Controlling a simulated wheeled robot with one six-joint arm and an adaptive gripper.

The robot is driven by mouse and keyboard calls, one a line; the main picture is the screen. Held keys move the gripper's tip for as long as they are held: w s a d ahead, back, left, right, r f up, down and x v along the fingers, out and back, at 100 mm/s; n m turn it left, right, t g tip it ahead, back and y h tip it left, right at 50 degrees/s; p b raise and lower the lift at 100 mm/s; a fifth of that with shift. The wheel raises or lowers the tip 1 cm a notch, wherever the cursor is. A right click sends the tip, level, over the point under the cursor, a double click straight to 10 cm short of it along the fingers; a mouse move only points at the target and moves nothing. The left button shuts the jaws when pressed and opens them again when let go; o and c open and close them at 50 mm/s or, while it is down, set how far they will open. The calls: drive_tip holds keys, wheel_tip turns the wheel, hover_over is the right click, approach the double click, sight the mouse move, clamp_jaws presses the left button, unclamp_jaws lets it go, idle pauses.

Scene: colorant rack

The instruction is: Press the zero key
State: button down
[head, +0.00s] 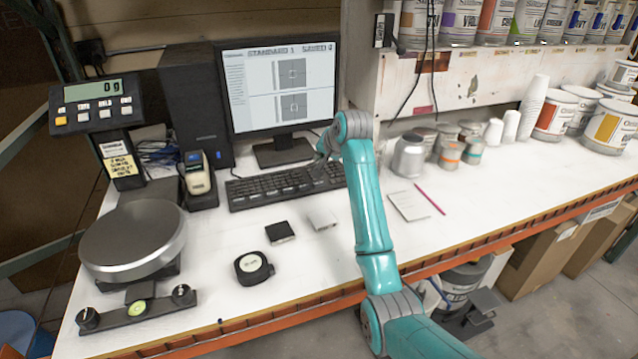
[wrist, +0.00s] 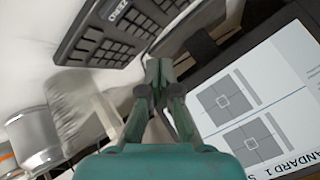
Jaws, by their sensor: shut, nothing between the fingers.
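The black keyboard (head: 265,188) lies in front of the monitor. In the wrist view its end (wrist: 85,45) fills the top left, with a wide key bearing white lettering that looks like ZERO (wrist: 122,12). The scale's display panel (head: 95,104) stands at the far left, reads 0 g and has a row of keys under its screen; their labels are too small to read surely. My gripper (head: 321,163) is shut and empty, by the keyboard's right end and in front of the monitor. Its fingertips (wrist: 159,70) meet in the wrist view. I cannot tell whether they touch a key.
The monitor (head: 280,88) stands close behind my gripper. A round scale pan (head: 132,238) and a handheld device (head: 196,172) are at left. A tape measure (head: 253,267) lies at the front. Cans (head: 408,156) stand right of my arm. The right front bench is mostly clear.

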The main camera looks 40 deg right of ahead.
sight(320, 183)
drive_tip(key=shift+f, duration=3.05)
drive_tip(key=shift+f, duration=0.1)
drive_tip(key=shift+f, duration=0.25)
drive_tip(key=shift+f, duration=0.4)
drive_tip(key=shift+r, duration=0.8)
drive_tip(key=shift+r, duration=2.5)
